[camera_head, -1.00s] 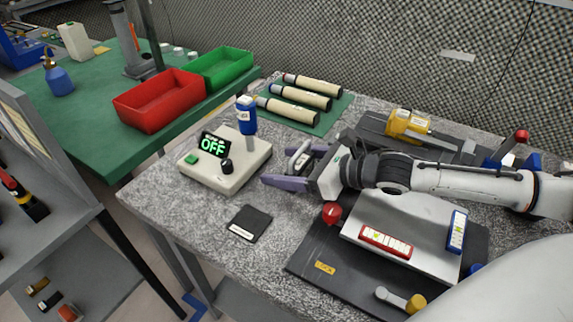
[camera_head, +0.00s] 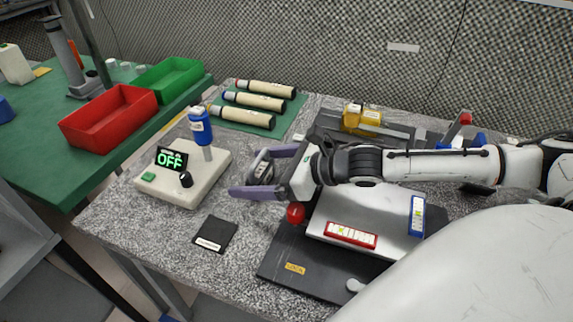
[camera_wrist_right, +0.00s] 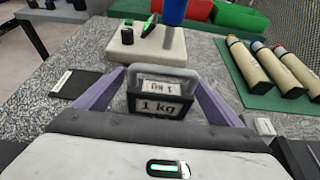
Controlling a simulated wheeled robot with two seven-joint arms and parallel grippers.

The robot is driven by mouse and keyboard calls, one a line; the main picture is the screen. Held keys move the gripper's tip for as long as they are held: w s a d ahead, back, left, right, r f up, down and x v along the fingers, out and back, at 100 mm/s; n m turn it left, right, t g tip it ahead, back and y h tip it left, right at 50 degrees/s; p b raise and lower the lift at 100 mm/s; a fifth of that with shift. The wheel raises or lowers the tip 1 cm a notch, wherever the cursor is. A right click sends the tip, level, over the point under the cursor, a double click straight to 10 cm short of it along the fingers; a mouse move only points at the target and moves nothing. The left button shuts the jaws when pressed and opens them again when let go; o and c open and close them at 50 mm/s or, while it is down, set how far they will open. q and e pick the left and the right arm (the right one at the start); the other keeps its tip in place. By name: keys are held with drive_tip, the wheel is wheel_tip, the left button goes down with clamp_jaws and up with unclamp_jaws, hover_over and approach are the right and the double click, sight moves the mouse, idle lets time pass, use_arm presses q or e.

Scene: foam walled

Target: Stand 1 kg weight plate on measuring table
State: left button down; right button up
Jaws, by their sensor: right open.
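The 1 kg weight (camera_head: 261,166) is a dark block with a grey handle and a white "1 kg" label. It stands upright on the speckled grey table (camera_head: 140,222), and its label faces me in the right wrist view (camera_wrist_right: 160,104). My right gripper (camera_head: 255,171) is open, with its purple fingers on either side of the weight; I cannot tell whether they touch it. In the right wrist view the fingers (camera_wrist_right: 160,80) flank the handle. A thin black pad (camera_head: 214,233) with a white label lies on the table, left of and nearer than the gripper. My left gripper is not in view.
A cream device (camera_head: 207,176) with an "OFF" display and a blue-topped post stands left of the weight. A silver plate (camera_head: 385,205) with spirit levels sits on a black base at right, near my forearm. Several cylinders (camera_head: 247,118) lie on a green mat behind.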

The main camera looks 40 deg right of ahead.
sight(261, 171)
drive_tip(key=v, duration=0.2)
drive_tip(key=shift+s+d, duration=0.2)
drive_tip(key=shift+d, duration=0.05)
drive_tip(key=shift+s+d+r, duration=0.1)
drive_tip(key=shift+s+r, duration=0.25)
drive_tip(key=shift+s, duration=0.15)
drive_tip(key=shift+s+d+r+p, duration=0.1)
drive_tip(key=shift+s+r+p, duration=0.15)
drive_tip(key=shift+p, duration=0.15)
drive_tip(key=shift+p+v, duration=0.9)
drive_tip(key=shift+v, duration=0.1)
drive_tip(key=shift+p+v, duration=0.7)
drive_tip(key=shift+v, duration=0.4)
drive_tip(key=shift+s+d+r, duration=0.2)
drive_tip(key=shift+s+d, duration=0.1)
drive_tip(key=shift+d+r, duration=0.1)
